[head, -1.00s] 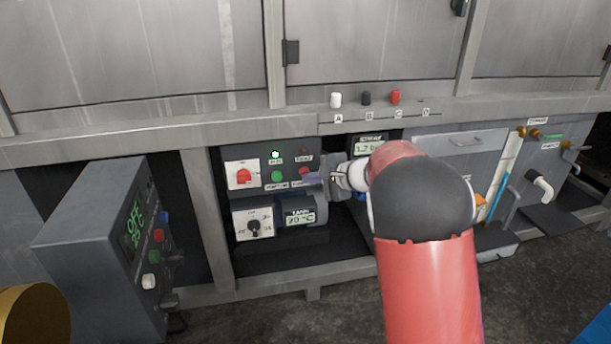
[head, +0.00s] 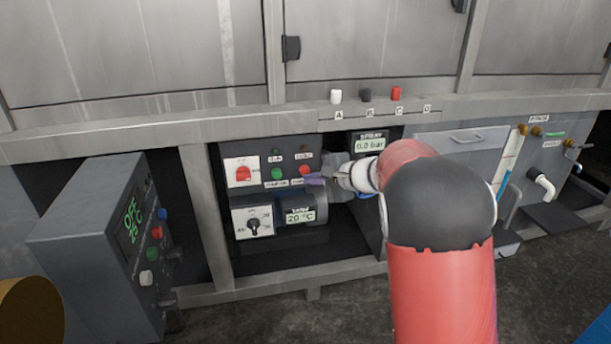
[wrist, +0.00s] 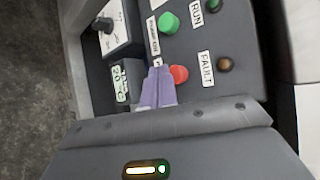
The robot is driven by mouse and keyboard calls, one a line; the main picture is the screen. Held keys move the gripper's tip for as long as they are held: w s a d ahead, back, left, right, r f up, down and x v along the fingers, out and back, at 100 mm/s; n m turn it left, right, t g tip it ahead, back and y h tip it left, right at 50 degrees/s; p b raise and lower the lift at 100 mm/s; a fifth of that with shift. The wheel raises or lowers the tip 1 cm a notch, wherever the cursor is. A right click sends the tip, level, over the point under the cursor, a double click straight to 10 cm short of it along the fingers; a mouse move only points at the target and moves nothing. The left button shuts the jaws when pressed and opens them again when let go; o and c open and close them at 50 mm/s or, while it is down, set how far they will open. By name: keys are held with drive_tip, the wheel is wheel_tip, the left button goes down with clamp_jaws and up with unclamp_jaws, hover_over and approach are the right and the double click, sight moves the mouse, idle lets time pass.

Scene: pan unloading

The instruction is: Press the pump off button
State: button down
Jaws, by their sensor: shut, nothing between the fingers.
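The pump off button is the red round button (head: 305,171) on the dark control panel under the steel bench. In the wrist view the red button (wrist: 179,74) shows just right of my fingertips. My gripper (head: 314,180) is shut and empty, its purple-grey fingers right at the panel, just below and right of the red button. In the wrist view my gripper (wrist: 160,70) covers part of the button's label. I cannot tell whether the fingertips touch the button. The green button (head: 277,173) sits to its left. The RUN lamp (head: 276,152) above is dark.
A red rotary switch (head: 242,173) and a black dial (head: 253,226) are left of the buttons. The tank display (head: 300,215) is below. The spray display (head: 370,143) reads 0.0 bar. A grey control box (head: 95,250) stands at the left. The bench beam runs above.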

drive_tip(key=s+b, duration=0.1)
drive_tip(key=s, duration=0.1)
drive_tip(key=s+d+b, duration=0.1)
drive_tip(key=s, duration=0.1)
drive_tip(key=shift+s+d+b, duration=0.2)
drive_tip(key=shift+s+b, duration=0.1)
drive_tip(key=shift+s, duration=0.1)
idle(0.6)
drive_tip(key=s+d+r+n+g+h+p, duration=0.1)
drive_tip(key=s+d+r+n+p, duration=0.2)
drive_tip(key=s, duration=0.5)
drive_tip(key=s+d+r+n+g+h+p, duration=0.1)
drive_tip(key=s+d+r+n+p, duration=0.15)
drive_tip(key=s+r, duration=0.4)
drive_tip(key=s+d+n+h+p, duration=0.2)
drive_tip(key=s+d+h+p, duration=0.1)
drive_tip(key=s, duration=0.6)
drive_tip(key=s+d+n+h+p, duration=0.3)
drive_tip(key=s+d+h, duration=0.2)
drive_tip(key=s+d, duration=0.3)
drive_tip(key=shift+s+r+h, duration=0.4)
drive_tip(key=shift+s, duration=0.65)
